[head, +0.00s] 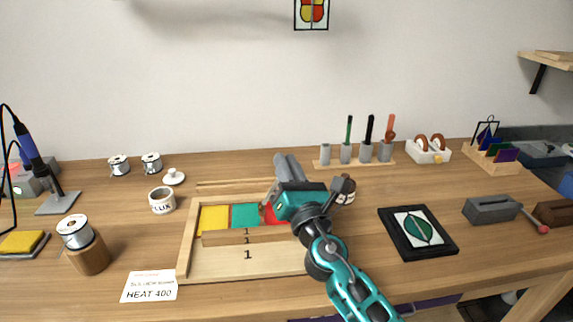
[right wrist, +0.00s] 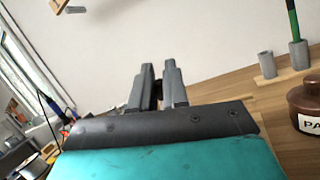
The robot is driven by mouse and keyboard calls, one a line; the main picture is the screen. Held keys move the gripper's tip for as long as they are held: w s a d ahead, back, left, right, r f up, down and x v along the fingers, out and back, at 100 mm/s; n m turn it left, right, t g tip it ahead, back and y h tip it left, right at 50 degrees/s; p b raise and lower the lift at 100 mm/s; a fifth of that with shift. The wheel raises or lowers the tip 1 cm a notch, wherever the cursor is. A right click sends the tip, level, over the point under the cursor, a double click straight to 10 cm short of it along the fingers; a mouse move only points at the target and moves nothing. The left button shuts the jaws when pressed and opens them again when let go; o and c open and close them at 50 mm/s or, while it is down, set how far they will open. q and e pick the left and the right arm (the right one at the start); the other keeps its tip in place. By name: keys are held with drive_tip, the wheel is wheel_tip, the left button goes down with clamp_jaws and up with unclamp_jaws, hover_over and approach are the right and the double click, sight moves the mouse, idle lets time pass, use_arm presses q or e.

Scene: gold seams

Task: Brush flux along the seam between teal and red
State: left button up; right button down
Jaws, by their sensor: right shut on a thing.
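The teal tile (head: 245,215) lies in a wooden frame (head: 184,245) between a yellow tile (head: 214,218) and a red tile (head: 270,214). My right gripper (head: 287,163) hangs over the frame's right part and covers most of the red tile; the seam between teal and red is only partly visible. In the right wrist view its fingers (right wrist: 158,82) are close together on a thin dark thing (right wrist: 158,93); it is mostly hidden, so I cannot tell whether it is a brush. A white FLUX pot (head: 162,200) stands left of the frame. My left gripper is out of view.
A brown labelled jar (head: 343,189) stands just right of my right gripper. A tool rack (head: 325,154) behind has an empty first holder and several coloured tools. A black framed panel (head: 418,231) lies to the right. A solder spool (head: 75,231) and a HEAT 400 card (head: 149,286) are at left.

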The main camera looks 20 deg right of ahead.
drive_tip(key=shift+s+a, duration=0.25)
drive_tip(key=shift+s, duration=0.75)
drive_tip(key=shift+s+a, duration=0.25)
drive_tip(key=shift+s, duration=0.7)
idle(0.5)
wheel_tip(320, 180, up, 6)
drive_tip(key=p, duration=0.6)
idle(0.7)
